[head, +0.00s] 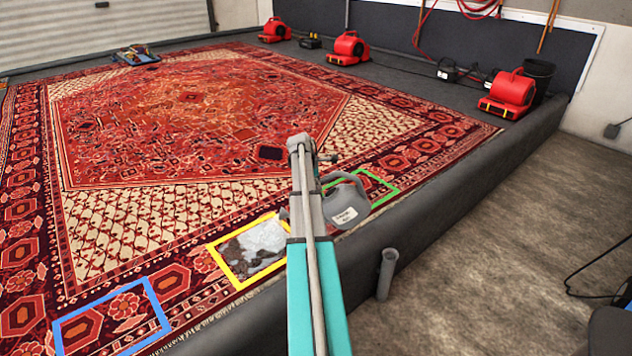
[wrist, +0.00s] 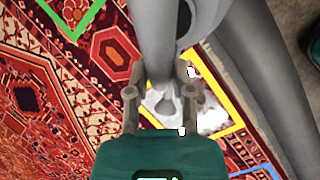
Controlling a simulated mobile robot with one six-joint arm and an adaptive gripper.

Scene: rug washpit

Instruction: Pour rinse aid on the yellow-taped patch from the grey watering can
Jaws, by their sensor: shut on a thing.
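The grey watering can (head: 345,203) hangs above the rug's near edge, just right of my arm, with a white label on its side. My gripper (wrist: 162,88) is shut on its grey handle (wrist: 155,45); the can's body fills the top of the wrist view. The yellow-taped patch (head: 212,254) lies on the rug left of the can, partly behind my arm. Pale, whitish wetness (head: 262,240) covers much of it, with darker parts at the left. A grey tip, seemingly the spout's, shows over its upper right corner. I cannot make out a falling stream.
A green-taped patch (head: 385,198) lies behind the can and a blue-taped patch (head: 60,338) at front left. The dark pit curb (head: 440,222) runs along the rug's near side, with a grey tube (head: 387,272) against it. Red blowers (head: 510,90) stand along the back.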

